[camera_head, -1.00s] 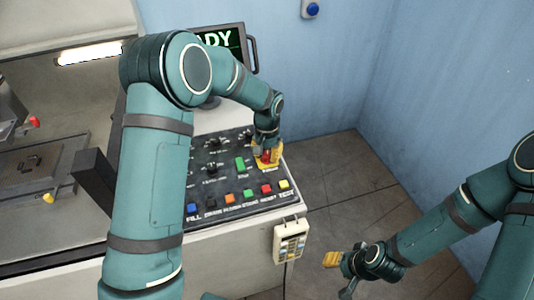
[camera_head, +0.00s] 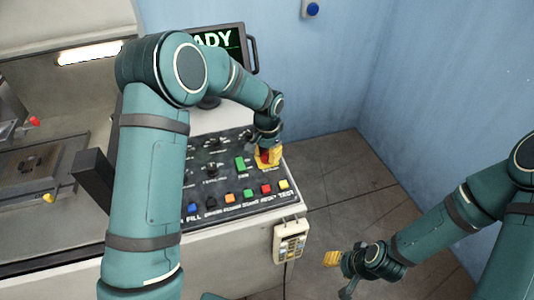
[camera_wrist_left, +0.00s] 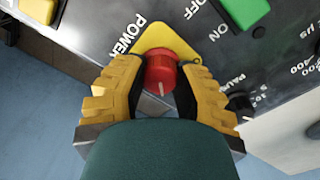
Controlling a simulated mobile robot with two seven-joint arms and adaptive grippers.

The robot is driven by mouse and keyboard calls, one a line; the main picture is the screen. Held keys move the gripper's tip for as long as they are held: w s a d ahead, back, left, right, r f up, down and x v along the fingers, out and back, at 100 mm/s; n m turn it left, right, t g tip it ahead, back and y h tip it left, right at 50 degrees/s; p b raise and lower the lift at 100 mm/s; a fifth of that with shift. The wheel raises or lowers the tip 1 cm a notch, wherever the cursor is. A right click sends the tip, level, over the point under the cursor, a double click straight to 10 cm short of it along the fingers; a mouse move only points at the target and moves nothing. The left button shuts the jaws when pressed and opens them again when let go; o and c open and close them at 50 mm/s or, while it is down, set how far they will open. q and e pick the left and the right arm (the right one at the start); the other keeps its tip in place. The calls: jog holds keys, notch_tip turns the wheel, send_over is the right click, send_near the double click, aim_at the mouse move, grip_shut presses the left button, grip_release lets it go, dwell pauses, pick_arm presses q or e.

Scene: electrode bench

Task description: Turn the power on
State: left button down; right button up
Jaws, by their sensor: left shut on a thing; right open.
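A red round knob (camera_wrist_left: 160,73) sits on a yellow plate (camera_wrist_left: 168,37) beside the word POWER on the black control panel (camera_head: 203,167). In the head view the knob (camera_head: 264,155) is at the panel's right end, partly hidden by my gripper. My left gripper (camera_head: 267,158) reaches down over it. In the left wrist view the fingers of my left gripper (camera_wrist_left: 160,92) stand on either side of the red knob and are shut on it. A white mark shows on the knob's near side. My right gripper (camera_head: 335,265) is open and empty over the floor at the lower right.
The panel also bears a green switch (camera_head: 240,163) and a row of coloured buttons, including a red one (camera_head: 266,189) and a yellow one (camera_head: 283,185). A monitor (camera_head: 222,42) stands behind. A keypad pendant (camera_head: 291,240) hangs on the bench front. Floor right of the bench is clear.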

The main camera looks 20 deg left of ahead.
aim_at(267, 154)
pick_arm(q)
jog(key=c, duration=0.6)
grip_release()
notch_tip(267, 154, up, 12)
